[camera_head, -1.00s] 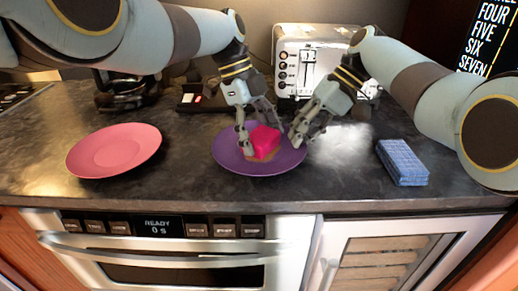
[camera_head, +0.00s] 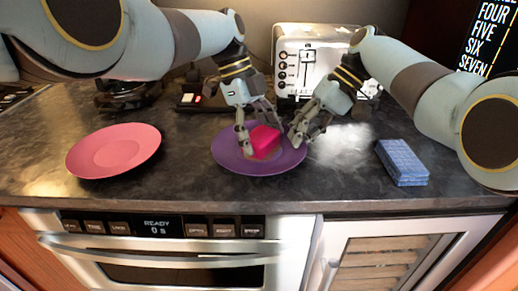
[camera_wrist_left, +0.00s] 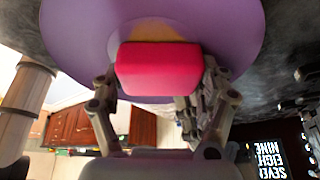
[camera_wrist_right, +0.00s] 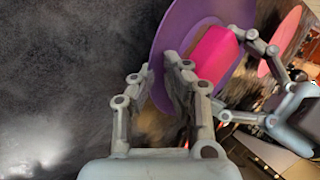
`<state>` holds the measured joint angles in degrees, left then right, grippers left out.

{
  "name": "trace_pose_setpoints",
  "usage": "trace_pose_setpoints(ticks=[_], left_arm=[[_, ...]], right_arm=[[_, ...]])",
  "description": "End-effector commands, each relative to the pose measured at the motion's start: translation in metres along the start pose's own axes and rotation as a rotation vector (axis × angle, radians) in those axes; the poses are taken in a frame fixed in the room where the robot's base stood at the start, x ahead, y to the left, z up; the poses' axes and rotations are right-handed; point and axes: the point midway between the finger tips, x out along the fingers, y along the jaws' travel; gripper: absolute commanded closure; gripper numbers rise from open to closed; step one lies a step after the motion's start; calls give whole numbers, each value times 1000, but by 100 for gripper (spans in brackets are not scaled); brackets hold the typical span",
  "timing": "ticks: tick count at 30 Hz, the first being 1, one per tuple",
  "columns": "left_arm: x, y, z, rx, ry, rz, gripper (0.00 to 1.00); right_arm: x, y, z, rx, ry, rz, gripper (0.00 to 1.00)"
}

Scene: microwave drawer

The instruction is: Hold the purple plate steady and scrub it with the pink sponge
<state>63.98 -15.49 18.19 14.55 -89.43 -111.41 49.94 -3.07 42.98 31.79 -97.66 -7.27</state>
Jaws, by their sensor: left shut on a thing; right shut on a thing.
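The purple plate (camera_head: 232,160) lies on the dark counter in front of the toaster; a brownish-yellow patch (camera_wrist_left: 155,32) shows at its middle. My left gripper (camera_head: 259,144) is shut on the pink sponge (camera_head: 265,141), which is on or just above the plate's middle. The sponge fills the middle of the left wrist view (camera_wrist_left: 158,68). My right gripper (camera_head: 296,141) is at the plate's right rim, shut on it; the right wrist view shows the rim (camera_wrist_right: 165,50) between its fingertips (camera_wrist_right: 162,70).
A pink plate (camera_head: 113,151) lies to the left and a stack of blue sponges or cloths (camera_head: 402,162) to the right. A silver toaster (camera_head: 308,62) stands behind. The counter's front edge is above an oven (camera_head: 180,248). Counter between the plates is clear.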

Motion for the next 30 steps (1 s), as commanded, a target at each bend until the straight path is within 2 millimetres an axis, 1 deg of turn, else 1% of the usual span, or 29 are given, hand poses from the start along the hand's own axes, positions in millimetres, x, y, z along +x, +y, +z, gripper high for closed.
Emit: trace_pose_setpoints(ticks=[2,6,11,21,26,30], left_arm=[[3,3,0,1,2,-1,51],[2,12,0,0,2,0,51],[-1,18,-1,-1,1,2,51],[1,1,0,0,0,3,51],[3,0,1,-1,0,0,51],[4,6,0,1,3,-1,51]], right_arm=[[2,0,1,0,-4,-2,100],[2,0,1,0,-3,-1,100],[2,0,1,1,-3,-1,100],[1,0,1,1,-3,-1,100],[1,0,1,0,-3,-1,100],[1,0,1,0,-4,-1,100]])
